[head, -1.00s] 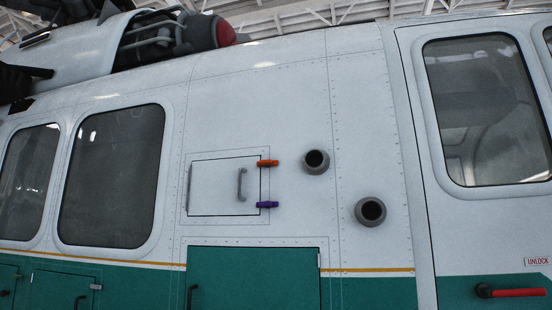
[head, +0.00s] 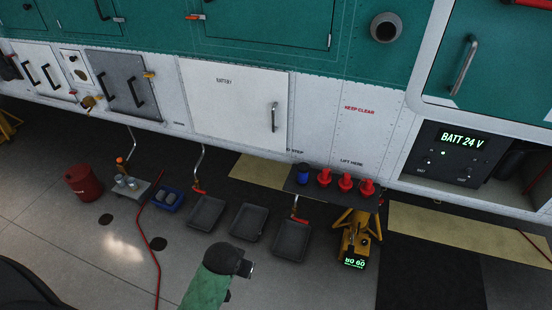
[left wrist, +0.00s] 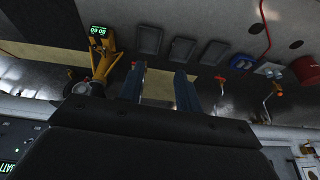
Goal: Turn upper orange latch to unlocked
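The small white hatch with the orange upper latch and purple lower latch is outside both present views. A red-orange handle (head: 195,17) shows on a green panel at the top of the head view; it is a different fitting. In the left wrist view, my left gripper (left wrist: 160,86) has its two dark fingers apart with nothing between them. My right gripper is not in view.
The white battery door (head: 235,105) and the lit battery panel (head: 448,155) are on the lower fuselage. Below are grey trays (head: 249,222), a yellow jack (head: 355,235), a shelf with red items (head: 345,181), a blue bin (head: 168,198) and a red bucket (head: 82,182).

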